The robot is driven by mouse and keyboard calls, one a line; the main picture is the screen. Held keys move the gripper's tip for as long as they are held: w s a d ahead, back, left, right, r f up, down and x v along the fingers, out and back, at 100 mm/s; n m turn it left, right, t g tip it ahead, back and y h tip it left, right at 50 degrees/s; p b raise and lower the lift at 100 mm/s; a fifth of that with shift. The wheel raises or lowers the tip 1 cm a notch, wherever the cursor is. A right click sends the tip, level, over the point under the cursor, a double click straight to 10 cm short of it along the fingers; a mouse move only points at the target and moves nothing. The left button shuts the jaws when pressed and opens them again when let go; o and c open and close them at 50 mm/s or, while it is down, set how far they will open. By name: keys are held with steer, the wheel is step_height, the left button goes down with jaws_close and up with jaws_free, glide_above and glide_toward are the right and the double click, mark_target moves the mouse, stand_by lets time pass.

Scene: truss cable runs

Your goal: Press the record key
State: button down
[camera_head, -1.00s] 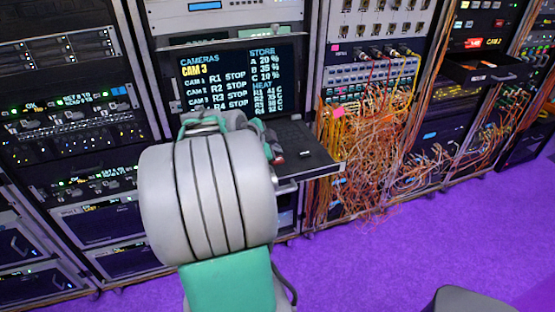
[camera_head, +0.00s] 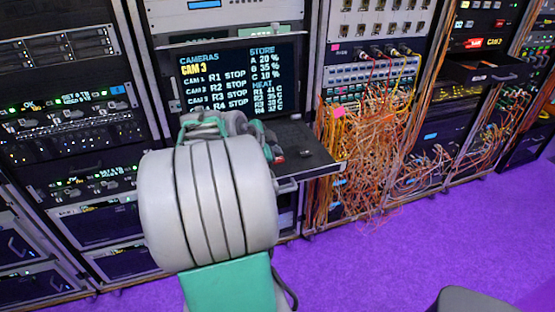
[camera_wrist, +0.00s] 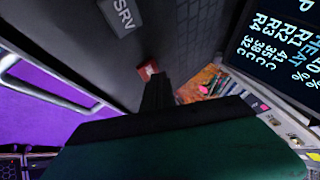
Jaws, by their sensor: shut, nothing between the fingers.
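A small red key with a pale edge (camera_wrist: 148,69) sits on the dark keyboard tray, just past my fingertips in the wrist view. In the head view my arm hides most of the gripper. A screen (camera_head: 237,78) above the tray reads CAM 3 at the top, with R1 to R4 at STOP.
A grey key marked SRV (camera_wrist: 123,14) lies farther along the tray (camera_head: 315,165). A metal handle (camera_wrist: 50,85) runs along the tray's front. Tangled orange cables (camera_head: 365,150) hang to the right. The purple floor (camera_head: 400,255) is open in front of the racks.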

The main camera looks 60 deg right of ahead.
steer(key=shift+f+b, duration=0.45)
steer(key=shift+b, duration=0.15)
stand_by(0.4)
steer(key=shift+r, duration=0.85)
steer(key=shift+p, duration=0.3)
steer(key=shift+r+p, duration=1.2)
steer(key=shift+r, duration=1.35)
